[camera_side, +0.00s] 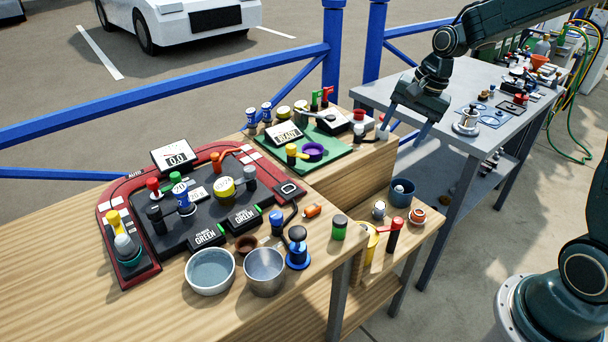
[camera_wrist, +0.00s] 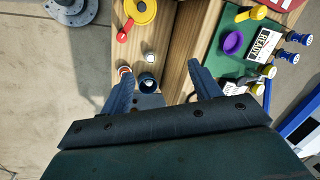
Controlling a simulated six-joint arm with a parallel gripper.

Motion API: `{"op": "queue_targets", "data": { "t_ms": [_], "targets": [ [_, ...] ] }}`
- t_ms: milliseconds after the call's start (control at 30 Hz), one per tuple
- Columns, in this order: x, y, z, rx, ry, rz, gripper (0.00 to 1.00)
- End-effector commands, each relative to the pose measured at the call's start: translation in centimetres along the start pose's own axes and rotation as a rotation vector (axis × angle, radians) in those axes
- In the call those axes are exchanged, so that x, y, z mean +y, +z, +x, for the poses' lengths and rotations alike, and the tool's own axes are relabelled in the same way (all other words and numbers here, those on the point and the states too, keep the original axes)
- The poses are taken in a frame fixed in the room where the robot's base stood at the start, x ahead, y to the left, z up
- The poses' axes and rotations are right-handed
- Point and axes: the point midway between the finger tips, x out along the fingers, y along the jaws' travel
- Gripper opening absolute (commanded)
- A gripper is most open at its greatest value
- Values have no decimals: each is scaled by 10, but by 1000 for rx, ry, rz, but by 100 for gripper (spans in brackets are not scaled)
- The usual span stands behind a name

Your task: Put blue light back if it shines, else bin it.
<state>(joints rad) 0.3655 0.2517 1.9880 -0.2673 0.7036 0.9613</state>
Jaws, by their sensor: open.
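Several blue-bodied pieces are in the side view, and I cannot tell which is the task's blue light or whether any shines. One blue piece with a white top (camera_side: 183,203) stands on the black panel. Two blue-and-white pieces (camera_side: 259,114) stand at the back by the green mat; they also show in the wrist view (camera_wrist: 299,37). A blue-bodied piece (camera_side: 277,222) stands at the panel's front right. A dark blue cup (camera_side: 402,193) with something pale inside stands on the lower shelf. My gripper (camera_side: 404,127) is open and empty above the bench; its fingers show in the wrist view (camera_wrist: 161,75).
The red-rimmed panel (camera_side: 103,222) carries display signs and coloured pieces. A white bowl (camera_side: 210,272) and a metal cup (camera_side: 265,272) stand in front. The green mat (camera_side: 335,162) holds a purple ring (camera_side: 313,151). A grey table (camera_side: 375,92) stands behind my gripper. The bench's left front is clear.

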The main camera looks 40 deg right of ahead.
Motion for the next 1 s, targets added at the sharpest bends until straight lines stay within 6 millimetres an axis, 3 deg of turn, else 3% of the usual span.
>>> {"op": "queue_targets", "data": {
  "t_ms": [200,500,1000],
  "targets": [
    [7,42,-45,55,-13,-221,63],
    [33,95,-92,127,-23,-512,63],
    [103,166,-134,247,-33,-973,63]
  ]
}}
